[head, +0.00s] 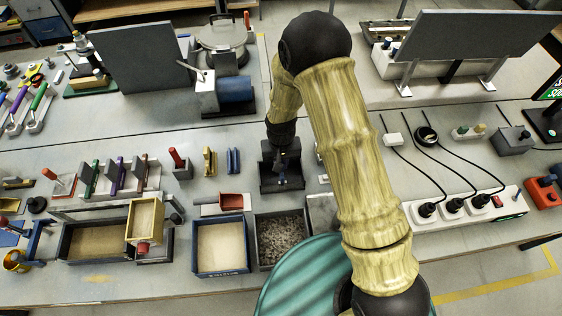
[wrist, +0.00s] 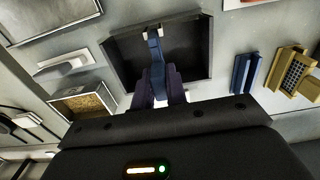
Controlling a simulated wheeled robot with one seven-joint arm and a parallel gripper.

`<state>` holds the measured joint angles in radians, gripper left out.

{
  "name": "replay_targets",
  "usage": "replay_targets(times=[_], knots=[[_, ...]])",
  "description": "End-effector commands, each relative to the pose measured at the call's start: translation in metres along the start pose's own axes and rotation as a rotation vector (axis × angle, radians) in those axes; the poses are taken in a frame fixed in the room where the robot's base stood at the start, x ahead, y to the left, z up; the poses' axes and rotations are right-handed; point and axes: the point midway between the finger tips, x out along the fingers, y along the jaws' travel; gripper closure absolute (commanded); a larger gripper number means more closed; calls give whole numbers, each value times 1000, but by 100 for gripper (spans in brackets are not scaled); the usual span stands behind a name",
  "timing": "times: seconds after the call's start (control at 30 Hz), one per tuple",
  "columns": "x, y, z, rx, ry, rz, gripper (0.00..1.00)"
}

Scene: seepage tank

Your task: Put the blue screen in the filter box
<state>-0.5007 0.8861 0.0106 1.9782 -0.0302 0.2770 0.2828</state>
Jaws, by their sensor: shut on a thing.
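My gripper (wrist: 157,82) is shut on the blue screen (wrist: 154,50), which shows edge-on as a narrow blue strip between and beyond the fingers in the wrist view. The screen is over or partly inside a dark open-topped box (wrist: 198,50), which looks like the filter box. I cannot tell whether the screen touches its floor. In the head view my gripper (head: 282,168) is at the same dark box (head: 283,188), and the wrist and fingers hide most of its inside. Only a little blue shows there.
A blue holder (wrist: 245,74) and a yellow holder with a mesh screen (wrist: 293,70) stand beside the box. In the head view, a sand tray (head: 220,271) and a gravel tray (head: 283,263) lie in front. A power strip with black plugs (head: 463,210) is at right.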

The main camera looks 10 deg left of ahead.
Motion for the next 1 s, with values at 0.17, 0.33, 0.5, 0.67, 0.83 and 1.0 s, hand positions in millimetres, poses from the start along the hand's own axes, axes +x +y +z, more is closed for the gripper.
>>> replay_targets(times=[0.17,0.33,0.5,0.67,0.83,1.0], knots=[[4,0,0,0,0,0,100],[8,0,0,0,0,0,100],[11,0,0,0,0,0,100],[14,0,0,0,0,0,100],[18,0,0,0,0,0,100],[18,0,0,0,0,0,62]])
